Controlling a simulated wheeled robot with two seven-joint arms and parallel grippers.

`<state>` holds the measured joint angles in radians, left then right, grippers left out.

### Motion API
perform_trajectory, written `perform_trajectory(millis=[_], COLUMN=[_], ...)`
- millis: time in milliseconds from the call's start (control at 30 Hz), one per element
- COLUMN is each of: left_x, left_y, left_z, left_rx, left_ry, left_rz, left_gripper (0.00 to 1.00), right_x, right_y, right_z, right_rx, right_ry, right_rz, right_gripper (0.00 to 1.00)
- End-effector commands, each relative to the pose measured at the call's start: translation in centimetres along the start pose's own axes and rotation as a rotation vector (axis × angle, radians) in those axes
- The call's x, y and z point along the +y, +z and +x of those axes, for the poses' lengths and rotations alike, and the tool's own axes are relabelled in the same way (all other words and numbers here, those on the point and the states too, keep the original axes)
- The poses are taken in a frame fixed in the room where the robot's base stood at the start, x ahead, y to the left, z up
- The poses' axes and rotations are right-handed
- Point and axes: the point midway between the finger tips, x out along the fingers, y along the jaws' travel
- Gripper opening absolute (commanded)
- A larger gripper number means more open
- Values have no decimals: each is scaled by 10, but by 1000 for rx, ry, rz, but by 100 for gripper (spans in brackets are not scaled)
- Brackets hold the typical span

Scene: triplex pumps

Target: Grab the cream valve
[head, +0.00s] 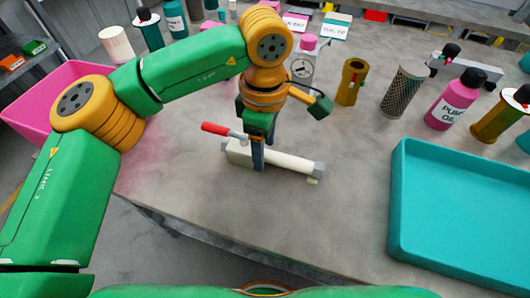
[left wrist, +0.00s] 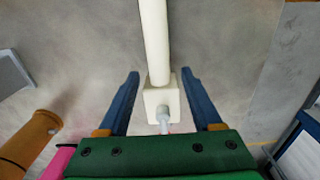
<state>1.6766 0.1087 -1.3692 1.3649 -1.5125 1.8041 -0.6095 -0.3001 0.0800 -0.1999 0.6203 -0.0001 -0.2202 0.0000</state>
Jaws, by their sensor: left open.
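The cream valve (head: 285,161) lies on the grey table in the head view, with a red-handled lever (head: 215,129) at its left end and a grey cap at its right end. My left gripper (head: 259,153) points down over the valve near the lever end, its blue fingers apart. In the left wrist view, the valve's square cream block (left wrist: 162,101) and pale tube lie between the two open fingers (left wrist: 160,74), with visible gaps on both sides. My right gripper is in neither view.
A teal tray (head: 398,220) stands at the right, and a pink bin (head: 75,80) at the left. Behind are a brass cylinder (head: 351,82), a mesh filter (head: 403,90) and a pink oil bottle (head: 455,100). The table between valve and tray is clear.

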Motion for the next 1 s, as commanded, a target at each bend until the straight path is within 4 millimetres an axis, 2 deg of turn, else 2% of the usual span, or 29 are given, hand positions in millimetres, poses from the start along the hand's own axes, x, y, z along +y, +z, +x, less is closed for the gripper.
perform_trajectory(millis=[100,300,333,567,1000], left_x=[0,0,0,-1,0], left_y=[0,1,1,1,1], left_z=[15,17,17,17,17], left_rx=[-1,-3,-3,-3,-4], left_ry=[0,1,1,1,1], left_rz=[2,2,2,2,2], left_gripper=[66,66,64,1,0], right_x=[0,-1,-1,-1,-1], right_y=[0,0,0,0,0], right_z=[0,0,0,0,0], right_rx=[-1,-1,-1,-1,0], right_ry=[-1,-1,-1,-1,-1], right_rz=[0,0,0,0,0], right_gripper=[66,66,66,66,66])
